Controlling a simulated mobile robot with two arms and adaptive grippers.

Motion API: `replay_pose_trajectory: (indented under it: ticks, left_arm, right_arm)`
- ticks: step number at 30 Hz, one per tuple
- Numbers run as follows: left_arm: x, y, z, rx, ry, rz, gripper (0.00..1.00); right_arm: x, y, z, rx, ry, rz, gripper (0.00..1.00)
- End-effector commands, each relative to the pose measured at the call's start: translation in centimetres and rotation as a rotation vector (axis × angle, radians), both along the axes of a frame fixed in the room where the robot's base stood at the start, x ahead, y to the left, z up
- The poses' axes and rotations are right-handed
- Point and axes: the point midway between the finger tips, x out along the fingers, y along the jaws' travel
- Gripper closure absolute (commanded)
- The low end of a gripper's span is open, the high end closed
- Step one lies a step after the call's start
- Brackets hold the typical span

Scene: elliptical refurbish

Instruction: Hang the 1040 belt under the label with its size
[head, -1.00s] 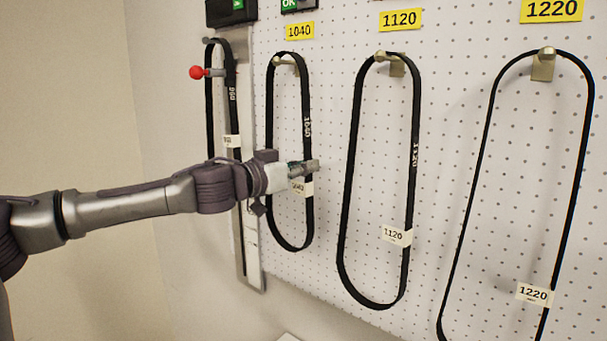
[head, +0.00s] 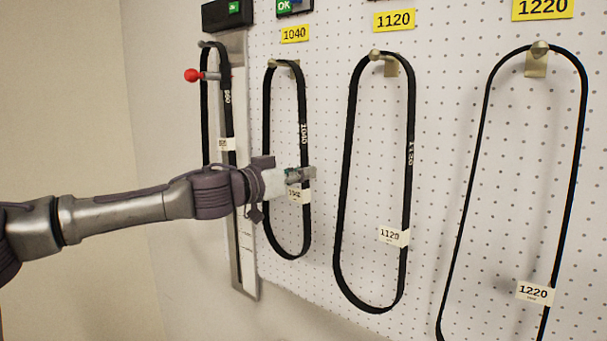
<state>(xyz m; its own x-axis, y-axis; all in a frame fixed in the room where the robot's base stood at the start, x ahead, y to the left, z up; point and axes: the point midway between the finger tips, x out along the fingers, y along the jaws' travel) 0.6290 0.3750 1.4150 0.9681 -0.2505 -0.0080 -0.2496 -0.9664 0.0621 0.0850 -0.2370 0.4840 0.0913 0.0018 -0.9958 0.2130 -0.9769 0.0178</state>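The 1040 belt (head: 303,145) is a black loop with white "1040" print and a white tag. It hangs from a peg (head: 272,63) under the yellow 1040 label (head: 295,34). My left gripper (head: 302,174) reaches in from the left across the loop, with its fingertips at the belt's right strand just above the tag. The fingers cover a short piece of that strand. I cannot tell whether they are closed on it or only in front of it. My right gripper is out of view.
The 1120 belt (head: 409,185) and the 1220 belt (head: 578,145) hang on pegs to the right. A belt marked 960 (head: 228,120) hangs at the left on a metal rail fixture (head: 247,270) with a red knob (head: 192,76). The pegboard between belts is clear.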

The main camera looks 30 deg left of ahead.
Motion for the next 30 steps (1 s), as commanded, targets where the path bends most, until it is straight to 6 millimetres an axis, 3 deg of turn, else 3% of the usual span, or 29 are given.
replay_pose_trajectory:
  ticks: [4,9,11,23,30]
  left_arm:
    - [0.0,0.0,0.0,0.000,0.001,0.000,1.00]
    - [0.0,0.0,-0.1,0.000,0.001,0.000,0.71]
    - [0.0,0.0,-0.1,0.000,0.001,0.000,0.65]
    - [-0.4,0.1,0.1,0.001,-0.001,0.001,0.65]
    - [-2.4,0.7,0.3,0.000,-0.005,0.001,0.65]
  right_arm:
    - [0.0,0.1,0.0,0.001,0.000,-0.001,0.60]
    - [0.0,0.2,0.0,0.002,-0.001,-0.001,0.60]
    - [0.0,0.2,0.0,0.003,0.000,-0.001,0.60]
    - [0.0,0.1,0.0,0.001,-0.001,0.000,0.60]
    - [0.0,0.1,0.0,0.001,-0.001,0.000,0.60]
